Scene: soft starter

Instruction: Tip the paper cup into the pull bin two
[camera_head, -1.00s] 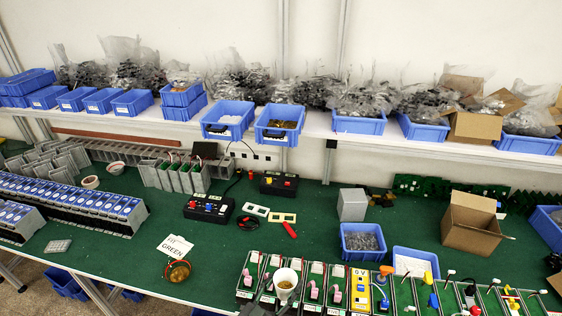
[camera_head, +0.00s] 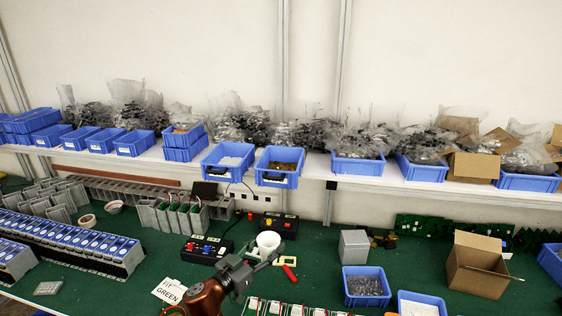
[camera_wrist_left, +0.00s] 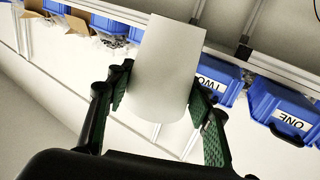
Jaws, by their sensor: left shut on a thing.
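The white paper cup (camera_head: 268,240) is held up over the green bench in the head view, its open rim showing. My left gripper (camera_head: 257,259) is shut on it. In the left wrist view the cup (camera_wrist_left: 162,75) sits between the two fingers (camera_wrist_left: 162,98) and hides part of what is behind. Pull bin two (camera_wrist_left: 217,80) is the blue bin with an upside-down TWO label. It appears to be the right one of two protruding shelf bins (camera_head: 279,180) in the head view, holding brownish contents. The cup is below and in front of it, apart from it. My right gripper is not in view.
The blue bin labelled ONE (camera_wrist_left: 285,112) is beside bin two. It also shows in the head view (camera_head: 226,176). The shelf edge (camera_head: 330,184) runs above the bench. A grey box (camera_head: 354,246) and an open carton (camera_head: 478,270) stand to the right.

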